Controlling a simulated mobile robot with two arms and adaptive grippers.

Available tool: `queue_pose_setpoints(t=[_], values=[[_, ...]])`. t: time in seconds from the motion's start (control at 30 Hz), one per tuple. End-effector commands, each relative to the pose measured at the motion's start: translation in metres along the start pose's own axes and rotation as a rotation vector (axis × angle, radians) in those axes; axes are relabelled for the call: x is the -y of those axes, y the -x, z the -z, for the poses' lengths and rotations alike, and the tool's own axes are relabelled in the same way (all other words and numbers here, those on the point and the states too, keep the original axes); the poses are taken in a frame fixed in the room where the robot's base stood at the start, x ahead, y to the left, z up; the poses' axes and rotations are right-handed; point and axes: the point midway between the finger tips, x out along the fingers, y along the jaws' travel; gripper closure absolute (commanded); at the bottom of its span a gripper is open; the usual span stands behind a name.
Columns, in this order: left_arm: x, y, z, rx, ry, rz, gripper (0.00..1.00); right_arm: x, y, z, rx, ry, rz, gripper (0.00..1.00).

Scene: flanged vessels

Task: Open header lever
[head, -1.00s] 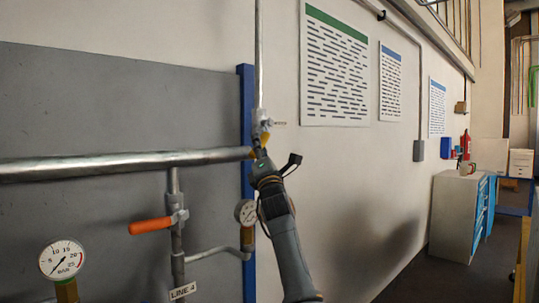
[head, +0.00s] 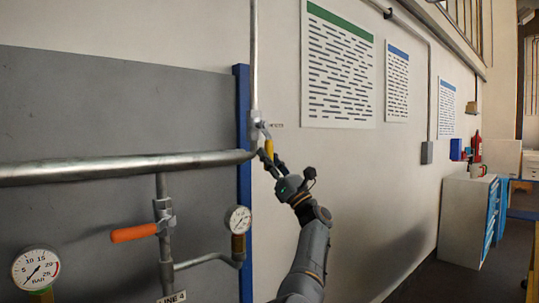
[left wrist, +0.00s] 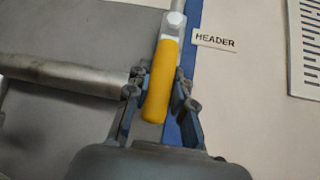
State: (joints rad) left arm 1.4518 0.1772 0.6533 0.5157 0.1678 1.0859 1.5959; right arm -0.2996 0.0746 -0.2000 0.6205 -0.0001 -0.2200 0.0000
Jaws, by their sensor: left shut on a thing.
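The header lever is a yellow handle (head: 268,146) on the grey valve (head: 256,127) of the upright pipe. In the head view it points down and slightly right. My left gripper (head: 267,157) is at its lower end, with the arm coming up from below. In the left wrist view the yellow lever (left wrist: 160,85) lies between the fingers of my left gripper (left wrist: 159,80), which is shut on it. A white tag reading HEADER (left wrist: 215,40) is beside the valve. My right gripper is not in view.
A thick horizontal pipe (head: 120,168) runs left of the lever. Below it are an orange lever (head: 134,232), a gauge (head: 239,220) and another gauge (head: 36,269). A blue post (head: 244,190) stands behind.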

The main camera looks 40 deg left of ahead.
Motion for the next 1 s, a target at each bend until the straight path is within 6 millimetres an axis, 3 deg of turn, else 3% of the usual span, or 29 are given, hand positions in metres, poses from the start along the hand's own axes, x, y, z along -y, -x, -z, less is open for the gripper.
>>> queue_pose_setpoints(t=[0.63, 0.67, 0.77, 1.0], values=[[-0.0012, -0.0014, -0.002, -0.004, 0.03, -0.025, 1.0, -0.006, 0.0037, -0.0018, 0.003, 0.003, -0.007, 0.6], [-0.0013, -0.0015, -0.0021, -0.004, 0.031, -0.025, 0.73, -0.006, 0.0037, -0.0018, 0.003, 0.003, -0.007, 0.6], [-0.0014, -0.0015, -0.0021, -0.004, 0.03, -0.025, 0.53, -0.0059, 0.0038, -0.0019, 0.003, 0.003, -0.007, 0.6], [-0.0014, -0.001, -0.0013, -0.005, 0.029, -0.026, 0.53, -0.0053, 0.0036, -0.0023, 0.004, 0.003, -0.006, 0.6]])
